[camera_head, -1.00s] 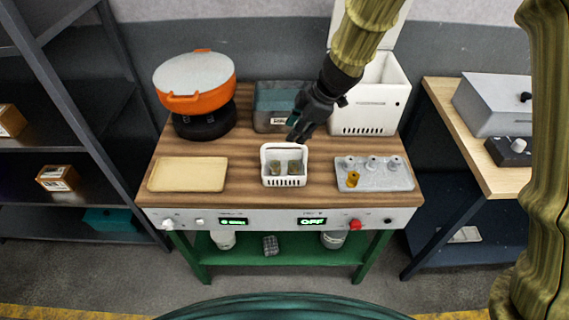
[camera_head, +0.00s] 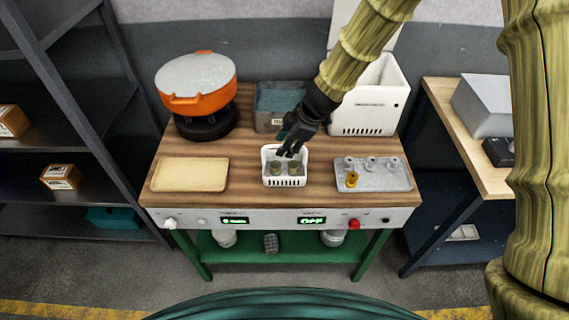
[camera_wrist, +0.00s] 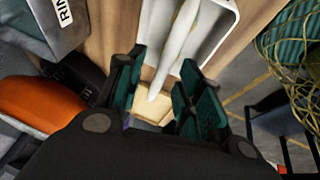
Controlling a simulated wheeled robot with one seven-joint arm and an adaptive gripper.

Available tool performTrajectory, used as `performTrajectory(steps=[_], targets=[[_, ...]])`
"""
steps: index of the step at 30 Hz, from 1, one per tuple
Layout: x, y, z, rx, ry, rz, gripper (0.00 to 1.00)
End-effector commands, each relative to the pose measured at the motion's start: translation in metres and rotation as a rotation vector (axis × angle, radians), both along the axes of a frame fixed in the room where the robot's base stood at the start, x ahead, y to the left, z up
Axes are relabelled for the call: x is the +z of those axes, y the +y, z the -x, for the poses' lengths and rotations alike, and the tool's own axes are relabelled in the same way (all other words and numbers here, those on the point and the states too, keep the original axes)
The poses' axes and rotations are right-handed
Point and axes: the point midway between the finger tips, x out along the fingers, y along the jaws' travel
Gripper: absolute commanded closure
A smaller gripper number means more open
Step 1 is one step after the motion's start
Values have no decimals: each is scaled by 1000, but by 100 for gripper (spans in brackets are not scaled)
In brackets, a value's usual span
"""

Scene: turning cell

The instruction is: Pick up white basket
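The white basket (camera_head: 285,183) is small and slotted and stands upright near the middle of the wooden bench top. Two dark olive-brown pieces (camera_head: 276,168) sit inside it. My gripper (camera_head: 289,150) is at the basket's back rim, coming from the upper right, and hides part of that rim. In the wrist view the gripper (camera_wrist: 160,80) is open, with its teal finger pads apart. The basket (camera_wrist: 228,18) shows at the top there. A thin white bar (camera_wrist: 176,50) on it runs down between the fingers; I cannot tell whether they touch it.
A beige tray (camera_head: 189,175) lies left of the basket and a grey fixture plate (camera_head: 385,181) with pegs lies right. Behind stand an orange pot (camera_head: 197,102), a grey bin (camera_head: 280,98) and a white box (camera_head: 376,105). Bare wood separates the basket from the tray and plate.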

Motion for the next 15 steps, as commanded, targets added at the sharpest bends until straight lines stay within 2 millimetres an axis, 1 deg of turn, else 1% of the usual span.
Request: performTrajectory(steps=[6, 15], targets=[[-12, 5, -3, -1, 0, 0, 64], [-15, 6, -3, -1, -1, 1, 64]])
